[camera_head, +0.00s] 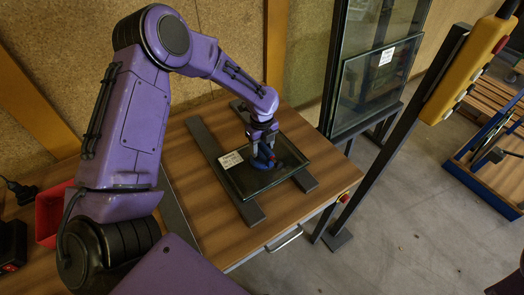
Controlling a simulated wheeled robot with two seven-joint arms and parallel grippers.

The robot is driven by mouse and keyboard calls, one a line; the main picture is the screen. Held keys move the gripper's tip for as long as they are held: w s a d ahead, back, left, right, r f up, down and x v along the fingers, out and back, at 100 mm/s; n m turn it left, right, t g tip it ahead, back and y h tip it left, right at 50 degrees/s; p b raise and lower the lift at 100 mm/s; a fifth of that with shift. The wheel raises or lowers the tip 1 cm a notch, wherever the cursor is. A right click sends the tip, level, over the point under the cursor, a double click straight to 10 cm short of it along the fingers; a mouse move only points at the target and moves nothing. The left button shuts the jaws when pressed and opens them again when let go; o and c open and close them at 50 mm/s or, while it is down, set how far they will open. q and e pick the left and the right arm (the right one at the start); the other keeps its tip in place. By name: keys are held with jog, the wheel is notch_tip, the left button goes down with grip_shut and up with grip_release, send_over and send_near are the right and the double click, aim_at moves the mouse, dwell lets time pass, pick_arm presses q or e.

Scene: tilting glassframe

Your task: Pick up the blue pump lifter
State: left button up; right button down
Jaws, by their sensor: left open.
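The blue pump lifter (266,160) sits on a dark glass pane (284,174) on the wooden table (330,168). A small red part shows near its top. My left gripper (262,147) points down right at the lifter, its open fingers around or just beside the lifter's upper part. The gripper hides some of the lifter, and I cannot tell whether the fingers touch it. My right gripper is not in view.
The pane lies across two dark bars (246,208). A white label (231,160) is on the pane. A rack with upright glass (372,85) stands behind right. A yellow control box (468,70) on a post is at right. A red bin (50,215) is at left.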

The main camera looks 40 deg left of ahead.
pick_arm(q)
jog(key=shift+f, duration=0.25)
dwell(0.4)
jog(key=c, duration=1)
jog(key=shift+w, duration=0.1)
grip_shut()
jog(key=shift+r, duration=0.1)
